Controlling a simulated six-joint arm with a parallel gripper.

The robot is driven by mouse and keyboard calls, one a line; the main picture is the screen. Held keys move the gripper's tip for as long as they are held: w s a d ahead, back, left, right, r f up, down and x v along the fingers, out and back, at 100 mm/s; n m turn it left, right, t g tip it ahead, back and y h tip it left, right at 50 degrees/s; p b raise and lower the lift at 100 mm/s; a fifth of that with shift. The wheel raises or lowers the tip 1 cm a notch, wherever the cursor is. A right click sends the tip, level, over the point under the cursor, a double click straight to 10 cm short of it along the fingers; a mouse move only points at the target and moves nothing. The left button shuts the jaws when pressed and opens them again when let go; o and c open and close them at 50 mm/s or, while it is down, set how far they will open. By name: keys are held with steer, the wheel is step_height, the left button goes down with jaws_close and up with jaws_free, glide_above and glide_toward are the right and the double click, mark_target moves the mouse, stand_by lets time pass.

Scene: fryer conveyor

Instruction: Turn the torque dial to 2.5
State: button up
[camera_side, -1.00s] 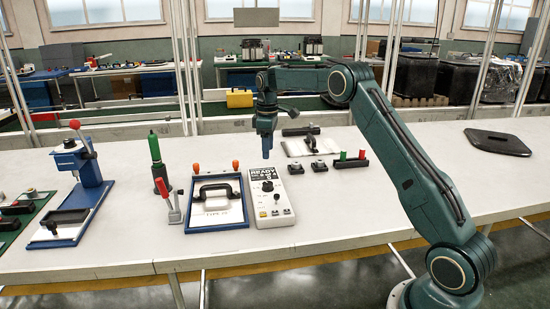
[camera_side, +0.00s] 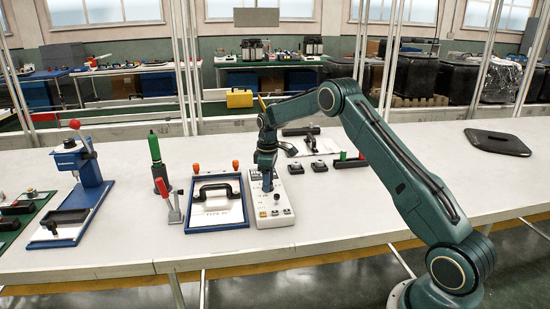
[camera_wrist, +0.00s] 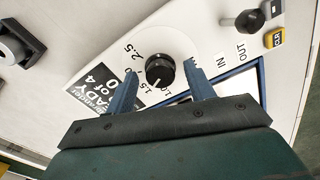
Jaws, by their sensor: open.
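The torque dial is a black round knob (camera_wrist: 160,71) with a white pointer line, on a white control box (camera_side: 272,208). Printed numbers around it include 2.5, 1.5 and what looks like 1.0. In the wrist view the pointer lies toward the lower left, near the 1.5 side and away from 2.5. My gripper (camera_wrist: 162,88) is open, with its two blue fingers apart on either side of the dial's near side. In the side view my gripper (camera_side: 267,186) is low over the box and hides the dial. Whether the fingers touch the knob cannot be told.
The box also has a small black-handled lever (camera_wrist: 249,21) beside IN and OUT labels, and a yellow STOP button (camera_wrist: 273,39). A blue-framed tray (camera_side: 187,226) with a black handle stands left of the box. A red-handled clamp (camera_side: 168,196) stands further left.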

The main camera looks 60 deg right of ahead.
steer(key=shift+f, duration=0.1)
steer(key=c, duration=1)
steer(key=shift+m, duration=0.4)
steer(key=m, duration=0.7)
steer(key=shift+a+m, duration=0.1)
steer(key=shift+m, duration=0.3)
steer(key=m, duration=0.4)
steer(key=shift+m, duration=0.3)
steer(key=m, duration=0.4)
steer(key=shift+w+m, duration=0.1)
steer(key=shift+m, duration=0.2)
